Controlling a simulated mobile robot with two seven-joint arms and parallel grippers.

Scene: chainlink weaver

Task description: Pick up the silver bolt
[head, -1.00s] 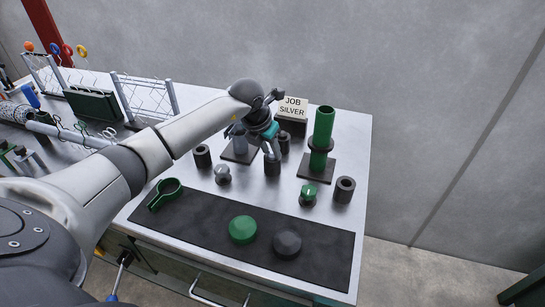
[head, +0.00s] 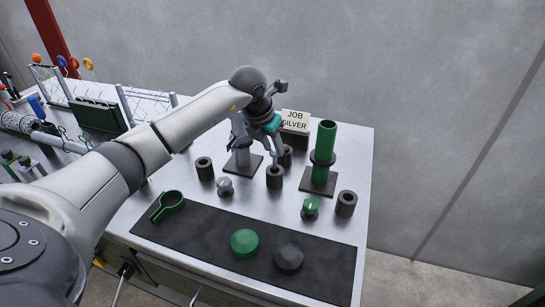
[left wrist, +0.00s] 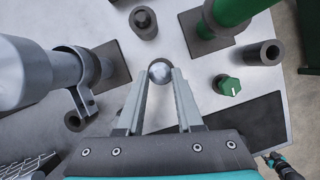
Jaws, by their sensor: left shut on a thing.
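The silver bolt (left wrist: 160,71) shows its round, shiny top between the fingers of my left gripper (left wrist: 160,85) in the left wrist view. The gripper is shut on it. In the head view my left gripper (head: 275,154) points down just above a dark cylinder (head: 274,177), and its fingers hide the bolt. I cannot tell whether the bolt is clear of that cylinder. What seems to be my right gripper (left wrist: 274,160) shows small at the lower right of the left wrist view, too small to read its jaws.
A "JOB SILVER" sign (head: 295,121) stands behind. A tall green post (head: 324,150) stands to the right, a grey post (head: 243,155) to the left. Several dark cylinders, a grey knob (head: 225,187) and a green knob (head: 310,207) stand nearby. A dark mat (head: 205,226) lies in front.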

